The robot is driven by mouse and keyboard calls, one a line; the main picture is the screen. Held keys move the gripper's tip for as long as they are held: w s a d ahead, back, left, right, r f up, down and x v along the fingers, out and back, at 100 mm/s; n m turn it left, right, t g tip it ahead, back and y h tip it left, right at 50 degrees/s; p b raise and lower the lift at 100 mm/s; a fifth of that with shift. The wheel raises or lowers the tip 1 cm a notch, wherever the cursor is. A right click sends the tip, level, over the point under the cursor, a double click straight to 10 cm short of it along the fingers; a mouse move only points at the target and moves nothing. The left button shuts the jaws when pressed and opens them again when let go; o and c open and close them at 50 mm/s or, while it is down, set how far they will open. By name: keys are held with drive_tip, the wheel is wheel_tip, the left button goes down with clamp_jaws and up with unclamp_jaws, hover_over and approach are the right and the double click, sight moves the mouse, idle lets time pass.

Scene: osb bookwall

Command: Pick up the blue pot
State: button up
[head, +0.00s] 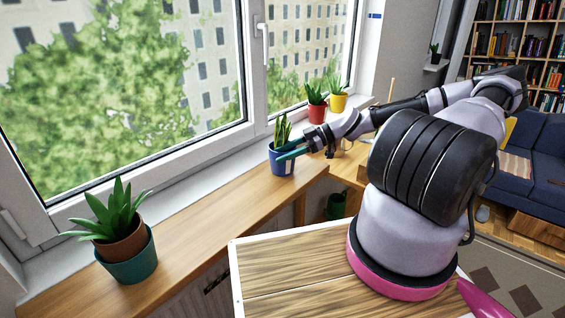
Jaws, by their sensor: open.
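The blue pot (283,165) stands upright on the wooden window ledge and holds a green upright-leaved plant (282,130). My gripper (283,149) is at the pot from its right side, with teal fingers reaching toward the pot's upper part. The fingers are open. One finger overlaps the pot's rim in the picture. I cannot tell whether the fingers touch the pot or whether it lies between them.
A teal pot (128,264) with a broad-leaved plant stands at the near left of the ledge (200,218). A red pot (317,112) and a yellow pot (338,102) stand farther back. The window (150,90) runs along the ledge's far side.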

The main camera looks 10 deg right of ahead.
clamp_jaws()
idle(1.4)
